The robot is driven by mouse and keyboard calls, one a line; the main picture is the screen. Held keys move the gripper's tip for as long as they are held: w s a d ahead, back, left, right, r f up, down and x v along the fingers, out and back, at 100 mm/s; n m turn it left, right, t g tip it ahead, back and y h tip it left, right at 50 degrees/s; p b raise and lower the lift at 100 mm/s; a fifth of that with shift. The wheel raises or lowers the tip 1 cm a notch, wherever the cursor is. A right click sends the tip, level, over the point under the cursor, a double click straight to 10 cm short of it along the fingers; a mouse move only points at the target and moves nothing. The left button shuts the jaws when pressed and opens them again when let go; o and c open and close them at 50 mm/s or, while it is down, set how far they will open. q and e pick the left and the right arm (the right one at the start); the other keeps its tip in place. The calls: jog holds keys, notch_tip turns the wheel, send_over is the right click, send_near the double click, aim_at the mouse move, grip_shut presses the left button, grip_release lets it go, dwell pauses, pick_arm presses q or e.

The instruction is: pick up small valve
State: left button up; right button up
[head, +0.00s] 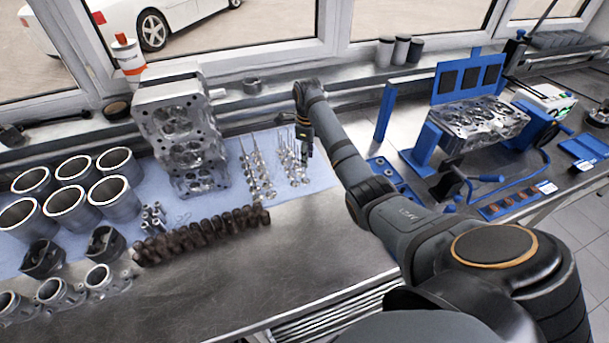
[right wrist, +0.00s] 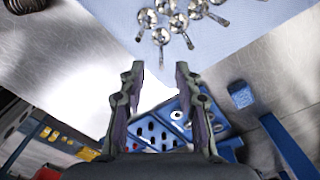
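Several shiny metal valves stand or lie in two groups on the light blue cloth, a left group (head: 257,172) and a right group (head: 288,160). I cannot tell which one is the small valve. My right gripper (head: 305,143) is beside the right group and partly hides it. My left gripper is not in view.
A cylinder head stack (head: 180,135), cylinder liners (head: 72,205) and a dark camshaft-like row (head: 200,236) stand left of the valves. A blue tray with holes (right wrist: 155,132) lies below the gripper. The steel bench front (head: 290,265) is clear.

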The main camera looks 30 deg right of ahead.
aim_at(305, 178)
notch_tip(305, 178, down, 2)
jog(key=shift+w+a+f+p, duration=0.1)
jog(key=shift+f+p, duration=0.05)
jog(key=shift+p, duration=0.2)
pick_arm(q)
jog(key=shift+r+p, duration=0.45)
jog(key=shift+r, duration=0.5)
pick_arm(e)
jog(key=shift+w+f, duration=0.2)
jog(key=shift+f, duration=2.1)
grip_shut()
